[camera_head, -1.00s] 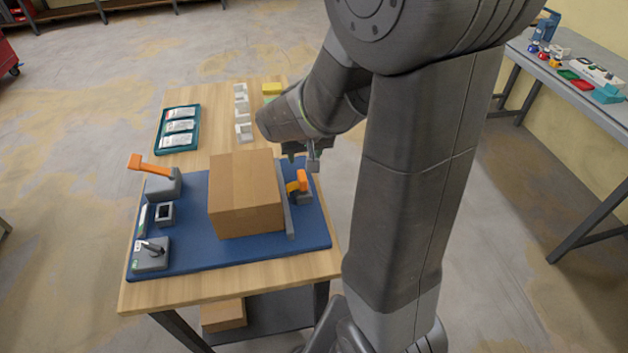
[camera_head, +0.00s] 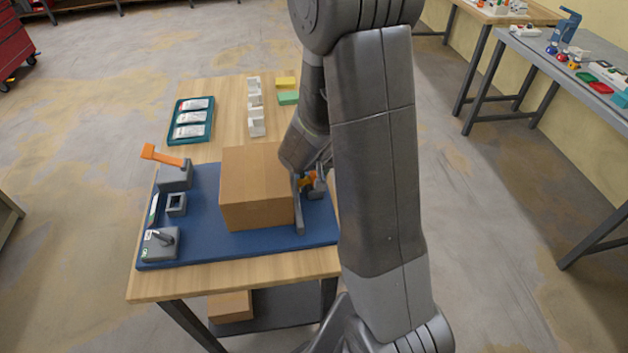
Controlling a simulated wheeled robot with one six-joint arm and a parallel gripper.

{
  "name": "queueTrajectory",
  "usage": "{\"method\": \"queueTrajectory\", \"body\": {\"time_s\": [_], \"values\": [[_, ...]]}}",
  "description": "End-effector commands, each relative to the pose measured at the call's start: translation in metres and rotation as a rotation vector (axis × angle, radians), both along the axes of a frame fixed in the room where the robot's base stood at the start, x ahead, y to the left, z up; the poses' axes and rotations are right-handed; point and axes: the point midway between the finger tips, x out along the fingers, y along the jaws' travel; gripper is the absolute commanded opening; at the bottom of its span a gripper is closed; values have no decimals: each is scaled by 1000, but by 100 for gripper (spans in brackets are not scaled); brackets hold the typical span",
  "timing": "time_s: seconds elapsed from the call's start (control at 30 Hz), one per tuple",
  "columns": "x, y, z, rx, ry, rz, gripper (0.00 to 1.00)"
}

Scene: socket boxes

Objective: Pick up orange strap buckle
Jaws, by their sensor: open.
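A large cardboard box (camera_head: 257,190) stands on the mat left of the bar. A grey block with an orange lever (camera_head: 165,157) and other small fixtures line the mat's left side. A teal tray (camera_head: 191,132) and white blocks (camera_head: 256,118) lie behind.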

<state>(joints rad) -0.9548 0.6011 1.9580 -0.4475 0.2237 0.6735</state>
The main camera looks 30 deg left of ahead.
Motion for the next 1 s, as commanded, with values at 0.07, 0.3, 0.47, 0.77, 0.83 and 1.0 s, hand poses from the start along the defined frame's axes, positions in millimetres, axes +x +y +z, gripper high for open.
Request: {"method": "queueTrajectory", "body": {"time_s": [0.07,0.3,0.47,0.77,0.83,1.0], "values": [[4,3,-12,-1,-1,0,45],[7,5,-18,2,-1,-1,45],[6,5,-18,1,-1,-1,38],[6,5,-17,1,-2,0,0],[6,5,-17,1,-2,0,0],[7,5,-10,2,-2,-1,0]]}}
